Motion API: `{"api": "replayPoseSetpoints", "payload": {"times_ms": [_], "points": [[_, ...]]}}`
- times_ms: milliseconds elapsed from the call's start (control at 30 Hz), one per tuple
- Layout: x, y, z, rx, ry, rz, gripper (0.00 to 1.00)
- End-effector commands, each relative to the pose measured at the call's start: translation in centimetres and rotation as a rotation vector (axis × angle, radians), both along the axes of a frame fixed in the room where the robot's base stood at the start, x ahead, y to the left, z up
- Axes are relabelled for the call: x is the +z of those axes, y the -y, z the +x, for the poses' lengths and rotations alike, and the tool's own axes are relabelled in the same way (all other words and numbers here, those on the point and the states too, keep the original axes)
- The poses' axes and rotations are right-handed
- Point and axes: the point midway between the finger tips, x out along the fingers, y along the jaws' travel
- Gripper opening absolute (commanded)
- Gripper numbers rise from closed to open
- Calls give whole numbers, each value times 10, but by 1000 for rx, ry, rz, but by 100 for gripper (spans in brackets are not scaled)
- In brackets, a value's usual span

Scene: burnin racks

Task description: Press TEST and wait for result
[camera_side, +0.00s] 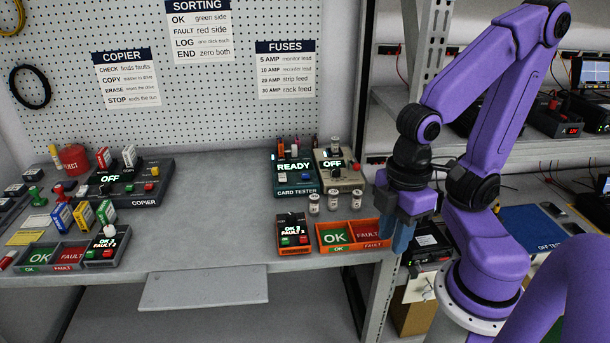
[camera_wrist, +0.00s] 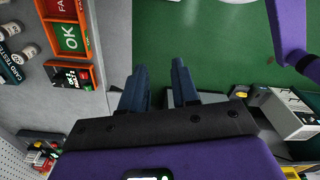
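The card tester (camera_side: 296,190) is a dark green box at the middle of the bench in the side view, and its display (camera_side: 294,167) reads READY. Small buttons sit below the display; their labels are too small to read. Thin upright items stand at its back. The card tester's labelled edge also shows at the left of the wrist view (camera_wrist: 11,66). My gripper (camera_side: 403,238) points down past the right end of the orange tray, to the right of the tester and well apart from it. In the wrist view my gripper (camera_wrist: 163,75) has its two blue fingers apart with nothing between them.
A beige unit (camera_side: 340,180) reading OFF stands against the tester's right. Several white jars (camera_side: 314,204) stand in front. The orange OK/FAULT tray (camera_side: 351,248) and a small counter box (camera_side: 292,231) lie nearer the edge. A copier (camera_side: 135,190) stands left; bench between is clear.

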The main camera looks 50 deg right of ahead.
Motion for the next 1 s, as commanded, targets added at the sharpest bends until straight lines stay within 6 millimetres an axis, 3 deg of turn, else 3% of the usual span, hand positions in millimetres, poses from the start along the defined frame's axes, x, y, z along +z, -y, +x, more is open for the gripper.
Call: {"api": "replayPoseSetpoints", "payload": {"times_ms": [33,133,1000], "points": [[0,0,0,0,0,0,30],[0,0,0,0,0,0,0],[0,0,0,0,0,0,0]]}}
